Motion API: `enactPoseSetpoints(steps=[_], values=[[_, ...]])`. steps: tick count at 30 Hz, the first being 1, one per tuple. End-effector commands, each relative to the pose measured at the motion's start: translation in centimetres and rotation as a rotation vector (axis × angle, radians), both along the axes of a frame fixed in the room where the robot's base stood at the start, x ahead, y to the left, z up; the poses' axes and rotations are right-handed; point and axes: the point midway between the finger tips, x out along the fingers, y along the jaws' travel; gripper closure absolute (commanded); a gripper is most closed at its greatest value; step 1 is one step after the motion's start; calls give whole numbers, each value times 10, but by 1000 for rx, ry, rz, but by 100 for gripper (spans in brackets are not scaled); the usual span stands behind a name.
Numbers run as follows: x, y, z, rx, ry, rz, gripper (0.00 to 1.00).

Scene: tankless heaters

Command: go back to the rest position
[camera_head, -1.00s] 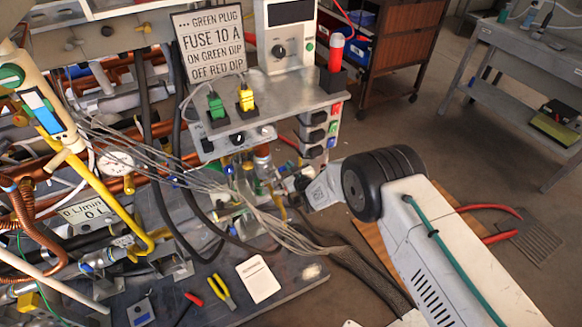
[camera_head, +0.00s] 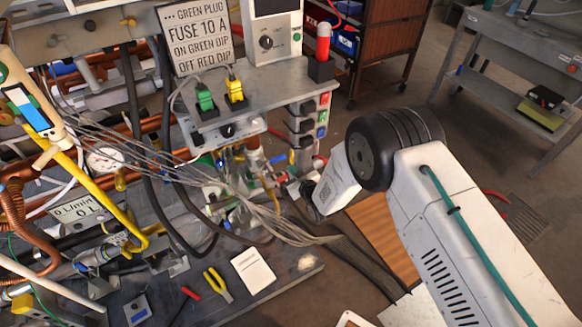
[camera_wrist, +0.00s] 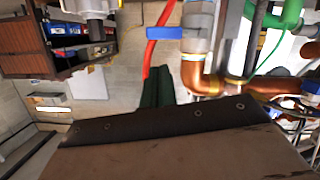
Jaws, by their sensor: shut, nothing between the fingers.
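My white arm with a black ribbed joint reaches in from the lower right in the head view. Its wrist end (camera_head: 318,198) is beside the right side of the bench, near the pipe fittings. The fingertips cannot be made out there. In the wrist view my gripper (camera_wrist: 157,78) shows as dark green fingers close together beyond a dark edge. It is shut, with nothing held.
Copper pipe with blue-handled valves (camera_wrist: 205,75) and a red hose (camera_wrist: 155,45) are close ahead in the wrist view. Grey cables (camera_head: 235,205) hang across the bench. Pliers (camera_head: 217,285) and a white card (camera_head: 253,270) lie in front.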

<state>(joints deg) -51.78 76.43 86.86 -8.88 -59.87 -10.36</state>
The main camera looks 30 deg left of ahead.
Motion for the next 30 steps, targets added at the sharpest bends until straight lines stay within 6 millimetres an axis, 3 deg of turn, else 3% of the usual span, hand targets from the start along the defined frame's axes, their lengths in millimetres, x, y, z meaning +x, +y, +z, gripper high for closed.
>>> enactPoseSetpoints(steps=[19, 23, 27, 30], values=[[0, -4, -3, -12, 12, -4, 100], [-4, -13, -26, -104, 81, -15, 100], [-24, -46, -71, -292, 219, -41, 100], [-33, -71, -75, -423, 313, -70, 100]])
